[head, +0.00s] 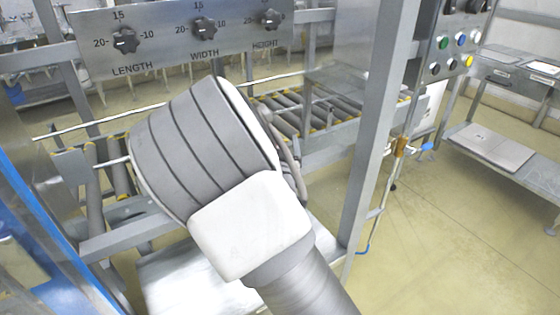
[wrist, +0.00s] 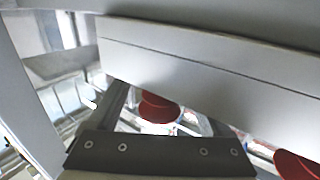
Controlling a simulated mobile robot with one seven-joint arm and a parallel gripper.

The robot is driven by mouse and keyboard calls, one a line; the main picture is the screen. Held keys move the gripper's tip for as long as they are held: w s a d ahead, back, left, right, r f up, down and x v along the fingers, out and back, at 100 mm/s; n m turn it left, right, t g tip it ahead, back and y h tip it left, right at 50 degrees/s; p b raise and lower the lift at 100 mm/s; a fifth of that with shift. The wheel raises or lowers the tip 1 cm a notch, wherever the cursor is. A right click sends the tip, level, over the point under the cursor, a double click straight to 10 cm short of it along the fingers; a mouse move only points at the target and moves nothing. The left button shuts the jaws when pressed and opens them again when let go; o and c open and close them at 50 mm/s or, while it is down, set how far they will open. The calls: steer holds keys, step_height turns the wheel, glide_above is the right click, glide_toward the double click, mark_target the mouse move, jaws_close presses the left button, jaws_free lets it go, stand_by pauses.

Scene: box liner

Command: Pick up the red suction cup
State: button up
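A red suction cup (wrist: 160,108) shows near the middle of the wrist view, just below a light grey horizontal bar (wrist: 210,70). A second red suction cup (wrist: 297,165) is at the lower right corner, partly cut off by the frame. Part of my gripper (wrist: 162,153), a dark plate with several screws, spans the bottom of the wrist view, just below the first cup in the picture. Its fingertips cannot be made out, so I cannot tell whether it touches anything. In the head view my arm fills the middle, and neither cup nor gripper shows.
A panel with three knobs (head: 190,38) stands at the upper left. Roller conveyors (head: 300,108) lie behind my arm. A grey upright post (head: 382,115) stands right of my arm, with a button box (head: 452,45) beyond. Open floor (head: 450,230) is at the right.

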jaws_close()
stand_by(0.3)
